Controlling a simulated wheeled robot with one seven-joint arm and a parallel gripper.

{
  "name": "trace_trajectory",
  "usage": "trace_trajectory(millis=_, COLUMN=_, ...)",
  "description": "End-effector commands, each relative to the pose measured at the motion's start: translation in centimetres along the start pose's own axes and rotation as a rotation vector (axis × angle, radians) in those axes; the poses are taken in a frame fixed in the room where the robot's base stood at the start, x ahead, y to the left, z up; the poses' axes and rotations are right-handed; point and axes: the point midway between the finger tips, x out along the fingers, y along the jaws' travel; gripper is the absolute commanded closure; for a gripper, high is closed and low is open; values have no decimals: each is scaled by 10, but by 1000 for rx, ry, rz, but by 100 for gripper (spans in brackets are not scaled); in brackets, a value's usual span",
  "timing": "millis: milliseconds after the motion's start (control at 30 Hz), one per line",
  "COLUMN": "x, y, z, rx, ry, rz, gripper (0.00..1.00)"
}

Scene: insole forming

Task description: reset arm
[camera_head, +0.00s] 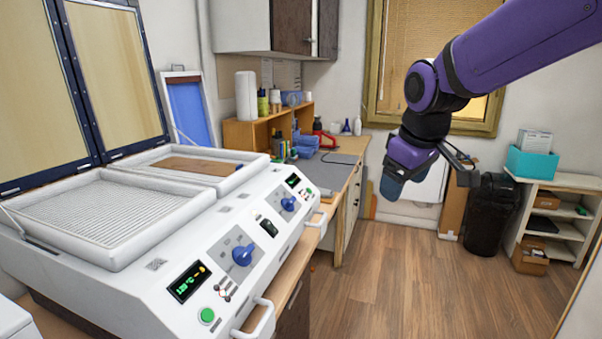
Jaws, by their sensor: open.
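My purple arm reaches in from the top right and bends down at the wrist, in mid-air in front of the window. My gripper (463,168) shows as thin dark parts to the right of the wrist, small and partly hidden by it. Its jaws are open, and I see nothing held in them. It hangs over open floor, apart from the bench and the forming machine (240,225).
The white machine has two trays, with a ribbed bed in the near tray (110,213) and a brown sheet (190,165) in the far one. A workbench (335,172) stands behind. A black bin (490,215) and a shelf (560,190) stand right. The wooden floor (400,285) is clear.

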Motion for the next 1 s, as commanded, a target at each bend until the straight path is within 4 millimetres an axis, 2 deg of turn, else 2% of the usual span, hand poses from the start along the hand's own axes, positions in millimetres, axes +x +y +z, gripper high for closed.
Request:
trace_trajectory(millis=100, x=-25, y=-2, z=36, rx=97, ry=-2, rz=48, gripper=26)
trace_trajectory(millis=300, x=-57, y=-7, z=98, rx=273, ry=12, rz=97, gripper=26)
trace_trajectory(millis=600, x=-85, y=-25, z=187, rx=536, ry=67, rz=105, gripper=26)
trace_trajectory(millis=800, x=-88, y=-34, z=222, rx=640, ry=95, rz=85, gripper=26)
trace_trajectory(millis=1000, x=-88, y=-37, z=230, rx=668, ry=100, rz=77, gripper=26)
